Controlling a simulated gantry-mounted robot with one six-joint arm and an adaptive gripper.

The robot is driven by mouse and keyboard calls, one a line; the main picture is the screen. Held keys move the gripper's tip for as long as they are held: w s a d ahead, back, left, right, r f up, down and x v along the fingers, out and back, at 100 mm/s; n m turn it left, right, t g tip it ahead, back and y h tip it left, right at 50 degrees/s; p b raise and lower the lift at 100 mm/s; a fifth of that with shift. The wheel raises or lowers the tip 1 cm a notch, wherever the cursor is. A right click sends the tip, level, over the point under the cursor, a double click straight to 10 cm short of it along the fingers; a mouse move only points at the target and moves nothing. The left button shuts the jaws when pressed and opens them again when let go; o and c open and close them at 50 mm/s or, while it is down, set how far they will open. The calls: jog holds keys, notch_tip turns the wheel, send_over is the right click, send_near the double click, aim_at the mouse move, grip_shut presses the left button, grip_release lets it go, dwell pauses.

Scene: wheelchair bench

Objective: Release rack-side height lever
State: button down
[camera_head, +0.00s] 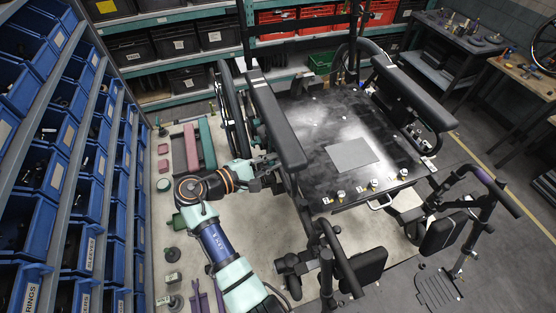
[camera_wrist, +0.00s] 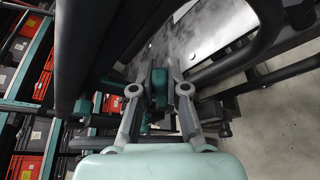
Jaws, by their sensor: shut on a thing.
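My gripper (camera_head: 270,165) is at the left side of the wheelchair (camera_head: 352,112), beside and below the rack-side armrest (camera_head: 275,118). In the wrist view, the two fingers of my gripper (camera_wrist: 158,78) reach up toward the seat, with a dark teal piece (camera_wrist: 159,88) between them. This piece looks like the height lever, and the gripper is shut on it. The lever's mount is hidden behind the fingers. In the head view, the armrest and frame partly cover the fingers, and I cannot make out the lever there.
Blue bins (camera_head: 57,165) line the rack at the left. A pale bench top (camera_head: 185,225) with small parts lies under my arm. The chair's wheel (camera_head: 231,110) and frame tubes stand close to the gripper. Shelves with red crates (camera_head: 297,20) are behind.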

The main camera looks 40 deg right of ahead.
jog(key=c, duration=1.2)
grip_release()
jog(key=shift+o, duration=0.2)
